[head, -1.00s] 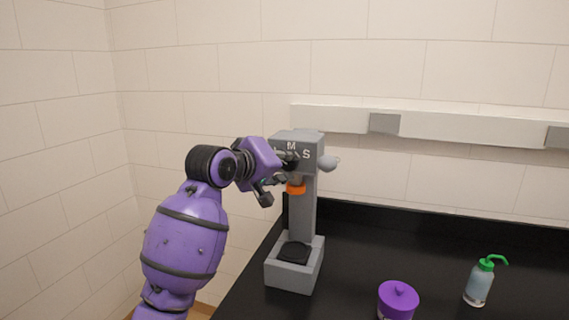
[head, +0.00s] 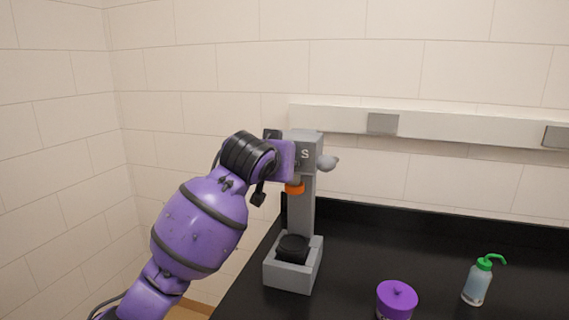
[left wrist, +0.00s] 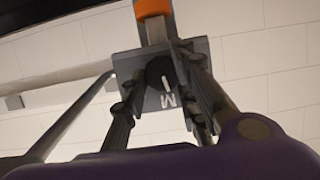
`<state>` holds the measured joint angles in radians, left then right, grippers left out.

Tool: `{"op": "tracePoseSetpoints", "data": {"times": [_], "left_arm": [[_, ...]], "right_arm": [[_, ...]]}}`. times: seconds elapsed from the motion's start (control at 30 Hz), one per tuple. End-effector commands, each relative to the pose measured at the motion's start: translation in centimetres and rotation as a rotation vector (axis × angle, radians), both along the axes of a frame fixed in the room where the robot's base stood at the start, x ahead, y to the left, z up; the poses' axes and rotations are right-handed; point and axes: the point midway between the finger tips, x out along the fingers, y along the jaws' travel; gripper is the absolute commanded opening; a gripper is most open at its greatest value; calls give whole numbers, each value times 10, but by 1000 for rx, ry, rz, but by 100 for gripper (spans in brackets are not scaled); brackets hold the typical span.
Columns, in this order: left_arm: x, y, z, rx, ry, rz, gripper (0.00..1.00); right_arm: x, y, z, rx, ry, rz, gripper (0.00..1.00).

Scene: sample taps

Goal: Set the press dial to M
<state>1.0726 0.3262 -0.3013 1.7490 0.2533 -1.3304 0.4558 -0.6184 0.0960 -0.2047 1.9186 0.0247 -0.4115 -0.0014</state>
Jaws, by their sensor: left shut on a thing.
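The grey press (head: 305,205) stands at the left end of the black bench. Its black dial (left wrist: 159,72) faces the left wrist camera, and its white pointer line is directed roughly at the letter M (left wrist: 168,101) on the grey face. My left gripper (left wrist: 156,80) is shut on the dial, with a finger on each side of it. In the head view my left wrist hides the dial and the M; only the letter S (head: 305,154) shows. My right gripper is in neither view.
An orange part (head: 295,188) is under the press head, above a black piece (head: 292,247) in the press base. A purple lidded jar (head: 397,298) and a green-topped wash bottle (head: 478,282) stand to the right. The bench between is clear.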

Motion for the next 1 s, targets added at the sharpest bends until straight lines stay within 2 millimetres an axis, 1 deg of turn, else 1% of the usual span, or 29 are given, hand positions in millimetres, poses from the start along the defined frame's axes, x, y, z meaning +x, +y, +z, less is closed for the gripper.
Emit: {"op": "tracePoseSetpoints", "data": {"times": [0.03,0.2,0.4,0.9,0.93,1.0], "left_arm": [[-3,-7,3,23,-14,-14,1],[-3,-8,1,99,-37,-15,1],[-3,-8,-1,147,-50,-14,1],[-3,-8,-5,161,-49,-15,1],[-3,-8,-5,161,-49,-15,31],[-3,-8,-5,161,-48,-14,39]], "right_arm": [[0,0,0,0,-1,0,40],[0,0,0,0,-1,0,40],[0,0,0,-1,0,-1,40],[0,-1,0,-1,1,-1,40],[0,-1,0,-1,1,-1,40],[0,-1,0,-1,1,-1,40]]}}
